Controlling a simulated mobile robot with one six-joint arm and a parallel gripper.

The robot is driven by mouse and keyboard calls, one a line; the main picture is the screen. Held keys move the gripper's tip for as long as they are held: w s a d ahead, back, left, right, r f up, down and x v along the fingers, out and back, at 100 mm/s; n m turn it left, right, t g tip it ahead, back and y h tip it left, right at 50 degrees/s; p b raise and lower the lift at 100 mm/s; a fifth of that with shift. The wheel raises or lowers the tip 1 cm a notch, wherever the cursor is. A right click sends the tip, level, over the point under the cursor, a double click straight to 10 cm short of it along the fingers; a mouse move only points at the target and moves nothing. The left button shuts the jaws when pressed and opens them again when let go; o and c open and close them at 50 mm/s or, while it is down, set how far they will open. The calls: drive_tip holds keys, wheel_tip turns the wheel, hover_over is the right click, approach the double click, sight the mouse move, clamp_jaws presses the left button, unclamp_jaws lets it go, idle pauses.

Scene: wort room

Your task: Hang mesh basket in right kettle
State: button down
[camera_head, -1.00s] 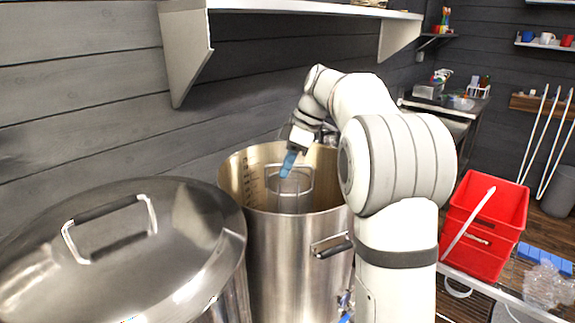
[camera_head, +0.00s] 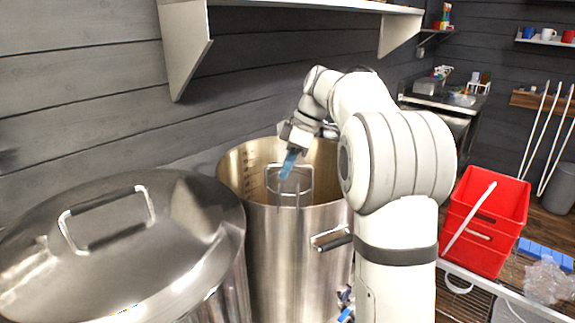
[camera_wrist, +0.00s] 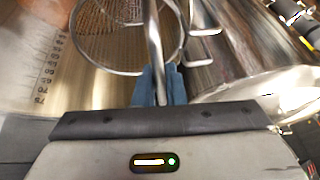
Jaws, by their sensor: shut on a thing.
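The right kettle (camera_head: 300,255) is a tall open steel pot with scale marks on its inner wall. The mesh basket (camera_wrist: 112,38) is round, with a wire handle frame and two hooks. In the head view its wire frame (camera_head: 312,180) stands upright at the kettle's near rim, and the hooks show at the rim's front side. Whether they bear on the rim I cannot tell. My gripper (camera_head: 288,166) reaches down over the kettle, its blue fingers shut on the basket's handle bar. The wrist view shows the fingers (camera_wrist: 158,85) around this bar, with the mesh inside the kettle.
A lidded kettle (camera_head: 125,225) stands close on the left. A white shelf (camera_head: 300,6) is on the wall above. A red crate (camera_head: 485,225) stands on a rack at the right. The kettle's side handle (camera_head: 333,241) sticks out at the front.

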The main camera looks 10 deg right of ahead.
drive_tip(key=shift+f+b, duration=0.65)
drive_tip(key=shift+f, duration=0.55)
drive_tip(key=shift+f+b, duration=0.95)
drive_tip(key=shift+f, duration=0.45)
drive_tip(key=c, duration=0.9)
unclamp_jaws()
drive_tip(key=shift+w+f, duration=0.1)
drive_tip(key=shift+c, duration=0.2)
drive_tip(key=shift+c, duration=0.3)
